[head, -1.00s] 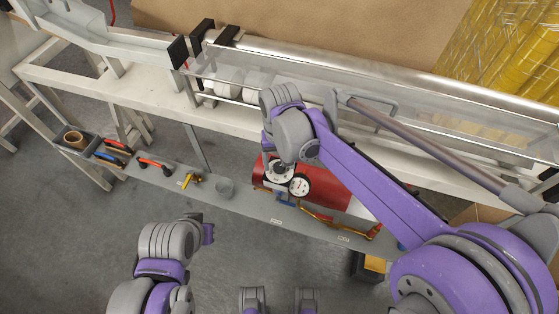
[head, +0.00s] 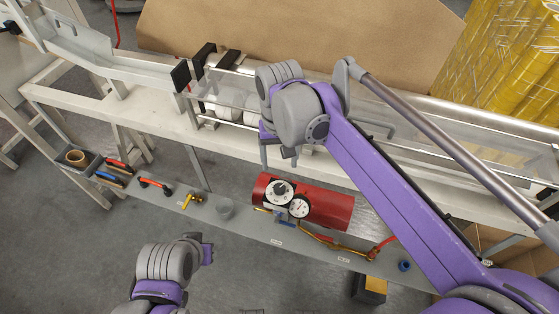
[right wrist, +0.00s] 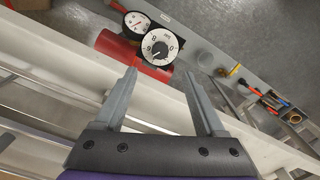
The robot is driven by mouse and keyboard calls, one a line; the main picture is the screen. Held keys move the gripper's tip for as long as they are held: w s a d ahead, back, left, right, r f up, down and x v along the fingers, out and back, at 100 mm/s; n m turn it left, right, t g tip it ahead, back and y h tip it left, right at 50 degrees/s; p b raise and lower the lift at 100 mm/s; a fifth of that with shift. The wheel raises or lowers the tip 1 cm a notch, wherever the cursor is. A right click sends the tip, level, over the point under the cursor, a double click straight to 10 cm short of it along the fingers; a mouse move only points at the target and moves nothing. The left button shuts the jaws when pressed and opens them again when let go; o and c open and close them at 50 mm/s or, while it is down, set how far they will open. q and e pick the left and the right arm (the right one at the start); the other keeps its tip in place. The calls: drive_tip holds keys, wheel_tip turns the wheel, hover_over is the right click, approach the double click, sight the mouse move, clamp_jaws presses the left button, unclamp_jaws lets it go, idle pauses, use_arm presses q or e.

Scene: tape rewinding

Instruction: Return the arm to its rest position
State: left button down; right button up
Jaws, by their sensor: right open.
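My right arm crosses the head view from the lower right. Its gripper (head: 278,156) hangs over the front edge of the white frame, left of and above the red cylinder with the gauges in the picture. In the right wrist view the gripper (right wrist: 160,76) is open, with two grey fingers apart and nothing between them. My left arm (head: 165,250) is folded at the bottom left of the head view; no left gripper fingers can be made out.
The white frame (head: 75,98) carries a clear-covered roller machine (head: 225,100). Below is a grey shelf (head: 240,238) with a red gauge cylinder (head: 328,204), a grey cup (head: 225,208), a yellow valve (head: 192,199) and hand tools (head: 113,172). Floor (head: 60,235) is open at left.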

drive_tip(key=shift+d, duration=0.1)
drive_tip(key=s+d+f+t+p, duration=0.2)
drive_tip(key=s+d+f, duration=0.1)
drive_tip(key=s+d, duration=0.5)
drive_tip(key=s+d+f+m+t+p, duration=0.1)
drive_tip(key=s+d+f+t+p, duration=0.1)
drive_tip(key=s+d, duration=0.5)
drive_tip(key=d+f+t, duration=0.1)
drive_tip(key=d, duration=0.1)
drive_tip(key=shift+s+d+p, duration=0.3)
drive_tip(key=shift+s+d, duration=0.1)
